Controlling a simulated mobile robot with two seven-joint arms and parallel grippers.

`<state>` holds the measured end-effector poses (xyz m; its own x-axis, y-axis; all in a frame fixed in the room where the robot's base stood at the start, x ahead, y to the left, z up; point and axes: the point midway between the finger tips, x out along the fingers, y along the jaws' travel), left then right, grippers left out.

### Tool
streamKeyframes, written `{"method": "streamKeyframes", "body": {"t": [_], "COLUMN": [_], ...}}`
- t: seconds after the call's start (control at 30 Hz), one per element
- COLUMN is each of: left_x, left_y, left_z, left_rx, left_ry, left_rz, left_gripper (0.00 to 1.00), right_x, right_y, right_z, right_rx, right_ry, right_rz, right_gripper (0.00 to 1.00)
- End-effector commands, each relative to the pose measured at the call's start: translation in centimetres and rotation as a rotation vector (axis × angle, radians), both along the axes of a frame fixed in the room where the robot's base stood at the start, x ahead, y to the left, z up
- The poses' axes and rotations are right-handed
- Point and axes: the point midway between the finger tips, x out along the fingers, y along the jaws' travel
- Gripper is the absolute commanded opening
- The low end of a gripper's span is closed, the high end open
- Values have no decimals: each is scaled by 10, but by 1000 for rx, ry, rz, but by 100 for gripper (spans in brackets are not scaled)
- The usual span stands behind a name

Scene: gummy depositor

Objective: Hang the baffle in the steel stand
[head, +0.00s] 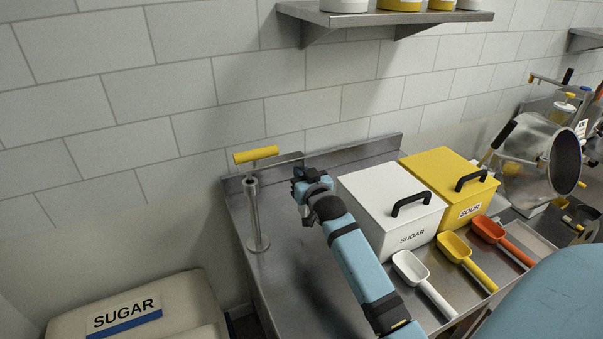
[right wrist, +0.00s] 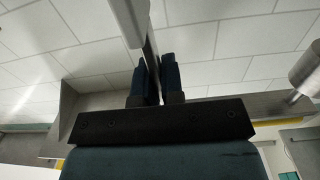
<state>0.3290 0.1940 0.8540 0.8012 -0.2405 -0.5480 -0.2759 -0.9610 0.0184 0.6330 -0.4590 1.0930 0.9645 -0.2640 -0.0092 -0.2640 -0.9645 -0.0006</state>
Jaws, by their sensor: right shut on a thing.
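The steel stand (head: 256,217) is a slim upright post on a round foot, at the left of the steel table. A yellow crosswise handle (head: 256,154) shows at its top; I cannot tell whether it belongs to the stand. My right gripper (head: 298,181) is to the right of the post and apart from it. In the right wrist view my right gripper (right wrist: 158,78) is shut on a thin grey piece (right wrist: 151,55), apparently the baffle, reaching up out of view. My left gripper is not in view.
A white sugar bin (head: 365,205) and a yellow sour bin (head: 435,170) stand right of my right arm, with scoops (head: 455,250) before them. A steel pot (head: 540,155) is farther right. A wall shelf (head: 400,18) is above. Bare table (head: 285,245) lies between stand and arm.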

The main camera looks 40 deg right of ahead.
Motion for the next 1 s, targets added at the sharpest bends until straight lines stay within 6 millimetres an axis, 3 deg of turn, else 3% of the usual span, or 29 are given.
{"method": "streamKeyframes", "body": {"t": [0.63, 0.87, 0.9, 1.0], "left_x": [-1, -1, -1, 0], "left_y": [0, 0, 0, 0], "left_z": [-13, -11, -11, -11], "left_rx": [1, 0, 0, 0], "left_ry": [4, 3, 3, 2], "left_rz": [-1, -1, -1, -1], "left_gripper": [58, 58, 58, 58], "right_x": [0, 0, 0, 0], "right_y": [0, 0, 0, 0], "right_z": [-23, -22, -22, -22], "right_rx": [1, 0, 0, 0], "right_ry": [-1, -1, -1, -1], "right_rz": [0, 0, 0, 0], "right_gripper": [0, 0, 13, 36]}}
